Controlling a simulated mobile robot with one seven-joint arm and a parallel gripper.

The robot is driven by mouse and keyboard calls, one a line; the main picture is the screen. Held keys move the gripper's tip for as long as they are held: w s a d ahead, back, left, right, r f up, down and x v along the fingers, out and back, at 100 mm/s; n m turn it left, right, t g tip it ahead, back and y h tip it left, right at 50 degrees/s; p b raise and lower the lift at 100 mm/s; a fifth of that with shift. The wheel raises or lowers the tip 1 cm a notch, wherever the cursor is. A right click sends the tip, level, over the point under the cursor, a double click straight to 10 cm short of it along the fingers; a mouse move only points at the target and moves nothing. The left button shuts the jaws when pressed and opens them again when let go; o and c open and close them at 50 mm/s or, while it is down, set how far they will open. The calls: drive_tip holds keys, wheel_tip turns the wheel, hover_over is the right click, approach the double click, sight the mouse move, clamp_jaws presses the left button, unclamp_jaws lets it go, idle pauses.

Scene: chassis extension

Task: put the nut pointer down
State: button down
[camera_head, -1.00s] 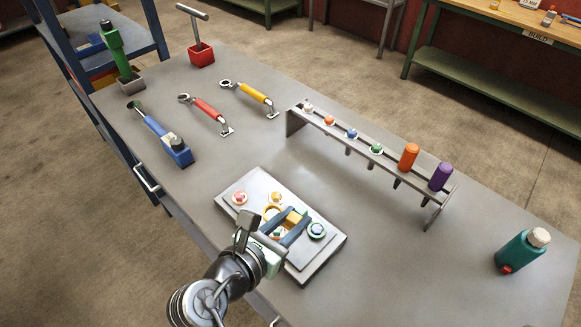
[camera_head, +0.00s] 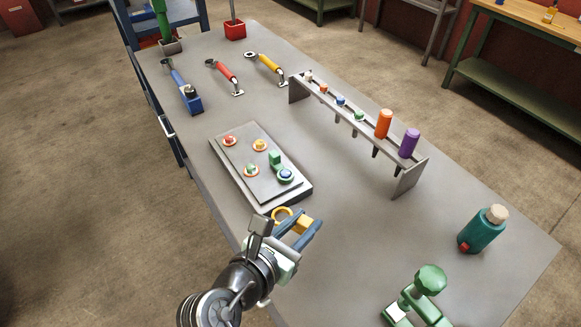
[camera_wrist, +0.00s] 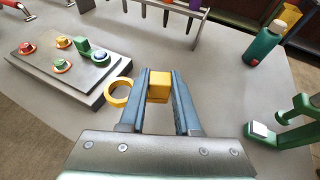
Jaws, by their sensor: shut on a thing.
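The nut pointer is a yellow block (camera_head: 304,226) with a yellow ring (camera_head: 283,212) at its side. My gripper (camera_head: 309,223) is shut on the block. In the wrist view the block (camera_wrist: 159,86) sits between both fingers (camera_wrist: 160,80), and the ring (camera_wrist: 118,93) sticks out on the left, empty. They are held over bare tabletop, just in front of the grey plate (camera_head: 292,197); I cannot tell the height exactly. A green pointer (camera_head: 276,158) stands on the plate, its ring around a blue nut (camera_head: 286,174). Red, yellow and green nuts with orange rims also sit there.
The grey table (camera_head: 345,215) is clear right of my gripper. A teal bottle (camera_head: 482,229) and a green device (camera_head: 422,298) stand at the right. A rack (camera_head: 409,180) with colored handles stands behind. Wrenches (camera_head: 226,75) lie farther back.

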wheel_tip(320, 180, down, 10)
drive_tip(key=shift+w+b, duration=0.1)
drive_tip(key=shift+b, duration=0.95)
drive_tip(key=shift+f, duration=0.2)
drive_tip(key=c, duration=0.6)
unclamp_jaws()
drive_tip(key=shift+r, duration=0.2)
